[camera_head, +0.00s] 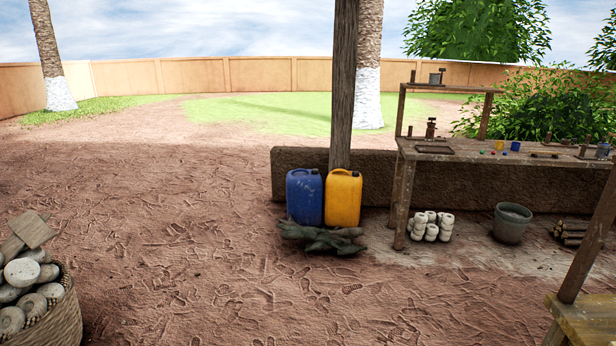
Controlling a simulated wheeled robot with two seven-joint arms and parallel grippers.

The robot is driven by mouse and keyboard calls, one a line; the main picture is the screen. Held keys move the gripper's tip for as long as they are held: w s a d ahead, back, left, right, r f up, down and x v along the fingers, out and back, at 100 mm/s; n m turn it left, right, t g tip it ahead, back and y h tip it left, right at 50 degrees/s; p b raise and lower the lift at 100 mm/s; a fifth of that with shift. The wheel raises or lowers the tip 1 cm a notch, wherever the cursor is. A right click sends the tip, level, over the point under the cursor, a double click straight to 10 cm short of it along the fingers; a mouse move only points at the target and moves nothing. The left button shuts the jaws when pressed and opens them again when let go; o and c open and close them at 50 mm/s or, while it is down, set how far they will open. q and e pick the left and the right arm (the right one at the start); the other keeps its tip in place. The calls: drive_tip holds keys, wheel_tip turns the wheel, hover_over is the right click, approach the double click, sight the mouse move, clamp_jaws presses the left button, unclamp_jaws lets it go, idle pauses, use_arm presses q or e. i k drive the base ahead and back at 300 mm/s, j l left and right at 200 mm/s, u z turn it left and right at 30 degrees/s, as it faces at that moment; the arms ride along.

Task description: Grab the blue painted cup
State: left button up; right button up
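A small blue cup (515,146) stands upright on the wooden worktable (470,155) at the right, some distance off. It is small in the picture, so painted detail cannot be made out. A yellow cup (500,145) stands just left of it. Another small bluish vessel (603,151) stands near the right end of the table; its kind is hard to tell. Neither of my grippers shows in the head view.
A grey bucket (511,223) stands under the table. A stone-filled basket (50,322) is at lower left, a wooden bench (590,318) at lower right. Middle ground is clear.

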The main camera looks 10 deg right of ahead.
sight(515, 145)
drive_tip(key=i+j, duration=0.15)
drive_tip(key=i, duration=0.45)
drive_tip(key=i+j+u, duration=0.1)
drive_tip(key=i, duration=0.45)
drive_tip(key=i+j, duration=0.2)
drive_tip(key=i, duration=0.4)
drive_tip(key=i+l+z, duration=0.15)
drive_tip(key=i+z, duration=1.15)
drive_tip(key=i+j+z, duration=0.2)
drive_tip(key=z, duration=0.25)
drive_tip(key=i+l+z, duration=0.1)
drive_tip(key=i+z, duration=0.15)
drive_tip(key=i, duration=0.4)
drive_tip(key=i+z, duration=0.3)
drive_tip(key=i, duration=0.3)
